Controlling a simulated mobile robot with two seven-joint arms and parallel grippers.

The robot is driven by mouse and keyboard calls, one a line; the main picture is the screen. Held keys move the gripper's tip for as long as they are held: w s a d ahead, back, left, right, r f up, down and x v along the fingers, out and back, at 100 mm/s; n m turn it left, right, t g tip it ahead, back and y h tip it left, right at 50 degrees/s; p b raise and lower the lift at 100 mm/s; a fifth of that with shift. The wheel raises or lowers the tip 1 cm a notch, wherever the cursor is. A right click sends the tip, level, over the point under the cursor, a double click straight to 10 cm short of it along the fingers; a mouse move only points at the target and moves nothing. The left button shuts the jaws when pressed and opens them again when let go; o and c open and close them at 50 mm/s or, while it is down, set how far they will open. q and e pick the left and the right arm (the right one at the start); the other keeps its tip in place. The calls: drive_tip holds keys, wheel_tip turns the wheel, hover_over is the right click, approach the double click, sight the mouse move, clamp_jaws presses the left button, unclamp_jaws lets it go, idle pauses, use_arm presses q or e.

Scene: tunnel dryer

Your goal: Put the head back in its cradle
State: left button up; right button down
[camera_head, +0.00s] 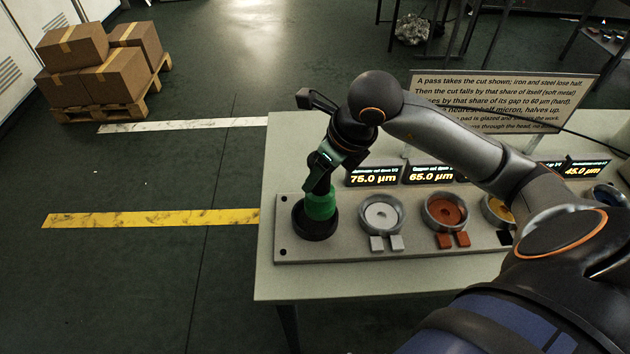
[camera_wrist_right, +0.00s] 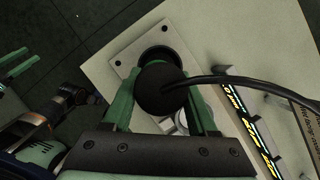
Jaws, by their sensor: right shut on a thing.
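The head shows in the wrist view as a black ball-shaped top (camera_wrist_right: 160,90) with a black cable running off to the right. My right gripper (camera_wrist_right: 162,98) has its green fingers on both sides of it and is shut on it. In the head view, a green piece (camera_head: 320,205) is below my right gripper, over a round black cradle (camera_head: 315,226) at the panel's left end. The cradle's dark ring (camera_wrist_right: 160,54) shows beyond the ball. The head's lower end is hidden, so I cannot tell whether it is seated or just above.
Right of the cradle, the panel carries a grey-white dish (camera_head: 381,214), an orange dish (camera_head: 446,211) and a yellow dish (camera_head: 497,210), with small blocks in front. Displays (camera_head: 374,175) and a sign (camera_head: 500,95) stand behind. Boxes (camera_head: 115,75) sit on a pallet at far left.

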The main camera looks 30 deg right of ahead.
drive_tip(key=shift+w+f, duration=0.65)
drive_tip(key=shift+w, duration=0.05)
drive_tip(key=f, duration=0.3)
drive_tip(key=shift+w+f+p, duration=0.2)
drive_tip(key=shift+p, duration=0.2)
drive_tip(key=shift+f, duration=0.1)
drive_tip(key=shift+f, duration=0.15)
drive_tip(key=shift+c, duration=1)
unclamp_jaws()
